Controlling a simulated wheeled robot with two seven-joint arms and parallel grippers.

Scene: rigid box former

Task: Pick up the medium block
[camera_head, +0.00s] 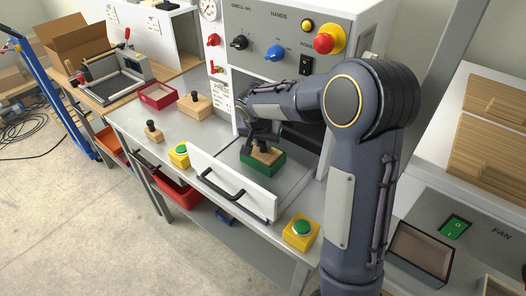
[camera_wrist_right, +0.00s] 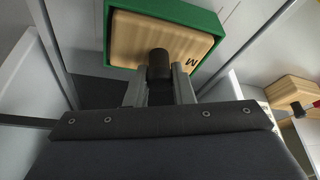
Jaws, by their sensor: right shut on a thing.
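The medium block (camera_wrist_right: 150,36) is pale wood with an M on its face and a dark knob. In the right wrist view the fingers of my right gripper (camera_wrist_right: 160,72) are shut on the knob. In the head view the block (camera_head: 268,154) sits within a green box (camera_head: 263,168) inside the machine's opening, partly hidden by my right gripper (camera_head: 262,142). The green box (camera_wrist_right: 213,24) surrounds the block in the wrist view too. I cannot tell whether the block is lifted off the box floor. My left gripper is in neither view.
A larger wooden block (camera_head: 196,107), a small one (camera_head: 152,133) and a red box (camera_head: 158,94) stand on the metal bench. A white door panel with a black handle (camera_head: 236,193) is in front of the opening. Yellow button boxes (camera_head: 302,233) flank it.

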